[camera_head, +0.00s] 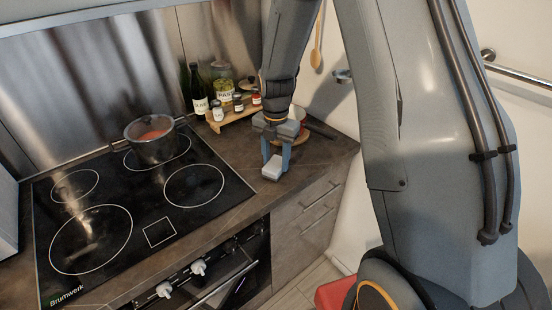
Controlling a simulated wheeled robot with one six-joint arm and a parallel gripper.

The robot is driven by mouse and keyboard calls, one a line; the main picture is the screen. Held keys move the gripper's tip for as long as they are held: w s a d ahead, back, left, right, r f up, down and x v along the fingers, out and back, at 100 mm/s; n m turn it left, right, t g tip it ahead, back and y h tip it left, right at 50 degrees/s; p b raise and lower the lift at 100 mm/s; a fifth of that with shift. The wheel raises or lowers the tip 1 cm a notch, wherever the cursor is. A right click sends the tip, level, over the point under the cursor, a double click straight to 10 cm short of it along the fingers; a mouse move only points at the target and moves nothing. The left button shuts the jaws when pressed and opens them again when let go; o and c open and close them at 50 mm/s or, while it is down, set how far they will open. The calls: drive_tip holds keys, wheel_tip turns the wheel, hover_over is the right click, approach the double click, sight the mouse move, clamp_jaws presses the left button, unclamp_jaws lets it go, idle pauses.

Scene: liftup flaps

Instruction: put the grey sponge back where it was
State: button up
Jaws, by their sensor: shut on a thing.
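The grey sponge (271,169) is a small pale block at the lower end of my gripper (275,164). My gripper points down and is shut on the sponge, with one finger on each side of it. They are over the countertop (318,151), right of the stove and near its front edge. I cannot tell whether the sponge touches the counter. My arm hides part of the counter and wall behind.
A glass pot (152,145) with red contents stands on the black cooktop (130,205) at left. A wooden rack (232,115) with bottles and jars stands behind. Drawers (305,222) lie below the counter.

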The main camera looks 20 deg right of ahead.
sight(276, 163)
drive_tip(key=shift+f, duration=0.2)
drive_tip(key=shift+f, duration=0.15)
drive_tip(key=o, duration=1.1)
wheel_tip(276, 163, up, 12)
drive_tip(key=b, duration=0.4)
drive_tip(key=s+f+m, duration=0.2)
drive_tip(key=s+m, duration=0.7)
drive_tip(key=m, duration=0.4)
drive_tip(key=s+f+m+t, duration=0.1)
drive_tip(key=s+f+m, duration=0.1)
drive_tip(key=s+m, duration=0.7)
drive_tip(key=m, duration=0.5)
drive_tip(key=shift+a+f, duration=0.15)
drive_tip(key=shift+f, duration=0.05)
